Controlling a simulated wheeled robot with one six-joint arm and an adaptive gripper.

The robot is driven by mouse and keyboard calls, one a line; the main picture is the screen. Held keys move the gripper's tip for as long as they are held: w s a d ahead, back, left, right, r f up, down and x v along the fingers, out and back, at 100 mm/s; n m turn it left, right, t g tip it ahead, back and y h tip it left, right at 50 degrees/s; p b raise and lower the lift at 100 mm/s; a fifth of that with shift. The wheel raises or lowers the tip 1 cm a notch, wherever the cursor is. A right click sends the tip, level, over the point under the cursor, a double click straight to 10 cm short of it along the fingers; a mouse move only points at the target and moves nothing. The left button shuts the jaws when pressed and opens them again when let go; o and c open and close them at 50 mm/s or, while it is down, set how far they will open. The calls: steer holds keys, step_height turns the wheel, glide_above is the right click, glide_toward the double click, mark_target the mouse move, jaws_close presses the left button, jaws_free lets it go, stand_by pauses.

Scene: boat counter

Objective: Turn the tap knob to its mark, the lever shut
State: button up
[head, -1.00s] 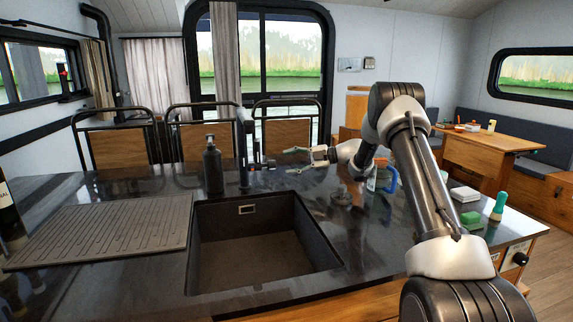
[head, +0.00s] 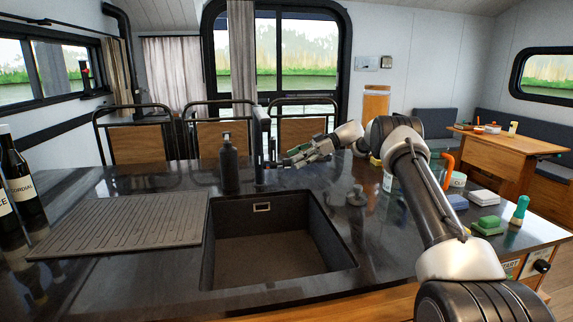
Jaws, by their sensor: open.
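The black tap (head: 258,142) stands upright behind the sink, its spout towards me. Its lever or knob is on the right side, small and dark; the mark and the angle it is turned to cannot be made out. My gripper (head: 287,158) is open at the right of the tap, its greenish fingertips pointing left at the tap's side. The fingertips are close to the knob side; whether they touch it cannot be told. Nothing shows between the fingers.
The sink (head: 262,207) is in front of the tap. A black soap bottle (head: 229,168) stands left of the tap. A ribbed mat (head: 125,225) and bottles (head: 20,178) are further left. Chairs (head: 216,140) stand behind.

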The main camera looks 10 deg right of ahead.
mark_target(287, 163)
steer(key=shift+x, duration=2.3)
